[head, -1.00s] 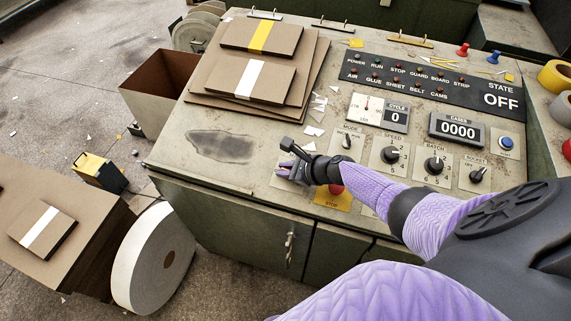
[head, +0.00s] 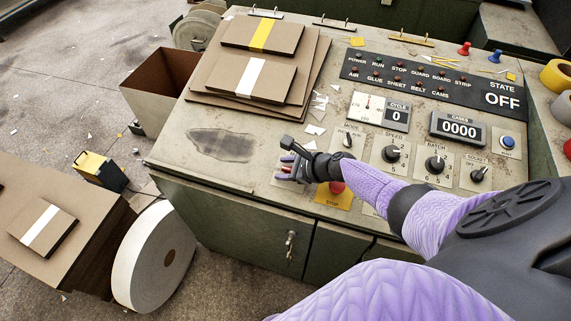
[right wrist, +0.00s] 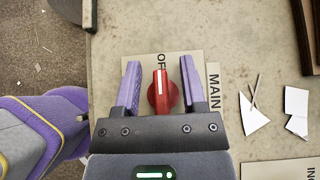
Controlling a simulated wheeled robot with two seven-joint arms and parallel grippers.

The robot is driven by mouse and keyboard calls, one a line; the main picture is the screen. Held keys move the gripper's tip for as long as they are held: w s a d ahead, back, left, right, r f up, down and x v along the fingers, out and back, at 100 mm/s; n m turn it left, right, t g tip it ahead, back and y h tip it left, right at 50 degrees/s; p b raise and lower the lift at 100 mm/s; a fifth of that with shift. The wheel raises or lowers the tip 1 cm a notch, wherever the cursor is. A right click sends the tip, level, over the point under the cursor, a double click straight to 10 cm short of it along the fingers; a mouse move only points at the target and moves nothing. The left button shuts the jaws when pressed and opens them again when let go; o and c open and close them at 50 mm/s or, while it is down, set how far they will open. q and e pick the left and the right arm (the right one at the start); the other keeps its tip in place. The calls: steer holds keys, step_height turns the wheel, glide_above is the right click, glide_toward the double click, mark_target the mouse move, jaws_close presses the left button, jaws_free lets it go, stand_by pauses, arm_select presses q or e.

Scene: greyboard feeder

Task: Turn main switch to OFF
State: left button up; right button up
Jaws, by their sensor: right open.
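The main switch is a red rotary knob (right wrist: 161,92) with a white pointer line, on a beige plate (right wrist: 190,62) lettered MAIN and OFF in the right wrist view. Its pointer lies roughly along the fingers in that view; part of the lettering is hidden by my gripper. My right gripper (right wrist: 161,84) is open, with one finger on each side of the knob and a visible gap to both. The state display (head: 502,99) reads OFF. My left gripper is not in view.
A red stop button (head: 337,187) on a yellow plate sits just right of my right gripper. Mode, speed and batch knobs (head: 435,164) lie further right. Stacked boards (head: 255,75) stand at the back left. Paper scraps (right wrist: 254,115) lie on the panel.

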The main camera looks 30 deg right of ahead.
steer(key=shift+s, duration=0.1)
steer(key=p+v, duration=0.5)
steer(key=v, duration=0.4)
steer(key=shift+s+r, duration=0.1)
steer(key=shift+r, duration=0.1)
steer(key=shift+s+d, duration=0.15)
steer(key=shift+s, duration=0.05)
